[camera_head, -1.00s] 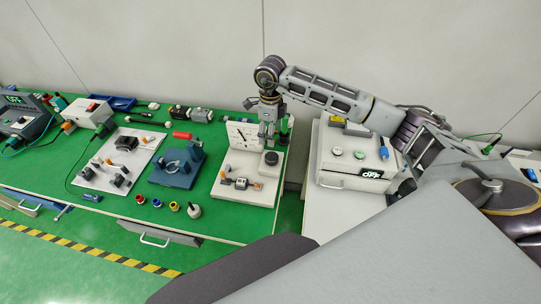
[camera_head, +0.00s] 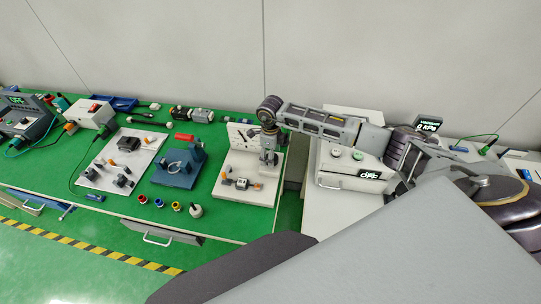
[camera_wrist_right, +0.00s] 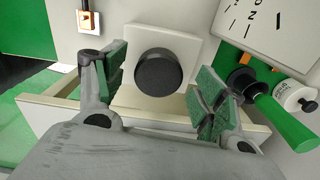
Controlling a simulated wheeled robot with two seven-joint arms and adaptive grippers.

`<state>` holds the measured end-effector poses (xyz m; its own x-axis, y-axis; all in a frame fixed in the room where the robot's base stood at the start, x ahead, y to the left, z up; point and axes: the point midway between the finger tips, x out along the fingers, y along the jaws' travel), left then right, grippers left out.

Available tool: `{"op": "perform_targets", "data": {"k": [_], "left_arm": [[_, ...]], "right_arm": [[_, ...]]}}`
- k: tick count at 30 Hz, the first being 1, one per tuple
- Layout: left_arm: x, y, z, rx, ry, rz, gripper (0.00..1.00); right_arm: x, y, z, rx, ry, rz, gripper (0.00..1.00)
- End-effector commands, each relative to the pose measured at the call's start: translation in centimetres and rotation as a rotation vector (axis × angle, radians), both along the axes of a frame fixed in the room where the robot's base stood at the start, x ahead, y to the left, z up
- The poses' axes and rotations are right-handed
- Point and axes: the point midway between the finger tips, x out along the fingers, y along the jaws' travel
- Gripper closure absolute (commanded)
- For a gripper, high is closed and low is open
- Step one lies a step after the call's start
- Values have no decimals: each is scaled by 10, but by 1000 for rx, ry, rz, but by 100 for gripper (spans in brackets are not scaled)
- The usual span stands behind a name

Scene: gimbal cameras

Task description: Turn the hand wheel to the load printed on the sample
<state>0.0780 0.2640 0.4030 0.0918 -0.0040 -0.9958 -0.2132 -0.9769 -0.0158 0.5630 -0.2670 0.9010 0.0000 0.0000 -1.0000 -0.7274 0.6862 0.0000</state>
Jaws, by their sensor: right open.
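The hand wheel is a black round knob (camera_wrist_right: 158,70) on a square white block; it lies between my right gripper's fingers in the right wrist view, with a gap on both sides. My right gripper (camera_wrist_right: 160,88) is open, with green finger pads. In the head view the right gripper (camera_head: 268,160) is over the white test stand (camera_head: 262,198) and hides the knob. A white dial plate (camera_head: 240,132) stands behind; its marks (camera_wrist_right: 262,20) show partly at the wrist view's top right. A small grey and orange piece (camera_head: 242,183) lies on the stand's front; no print is readable.
Left of the stand are a blue fixture (camera_head: 178,172), a white board (camera_head: 122,158) and small coloured cups (camera_head: 158,203). A white box (camera_head: 345,182) is to the right.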

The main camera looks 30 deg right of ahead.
Motion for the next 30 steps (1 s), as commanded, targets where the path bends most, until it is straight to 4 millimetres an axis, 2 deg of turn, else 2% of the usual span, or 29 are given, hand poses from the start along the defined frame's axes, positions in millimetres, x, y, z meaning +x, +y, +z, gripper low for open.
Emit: {"op": "perform_targets", "data": {"k": [6,16,26,27,30], "left_arm": [[0,0,3,0,0,0,60],[0,0,2,0,0,1,60],[-1,0,2,0,0,1,60],[-1,0,2,0,0,1,60],[-1,0,2,0,0,1,60]], "right_arm": [[0,1,-13,1,1,0,29],[0,0,-15,0,0,0,29],[0,0,-14,0,0,0,72],[0,0,-14,0,0,0,75],[0,0,-14,0,0,-1,75]]}}
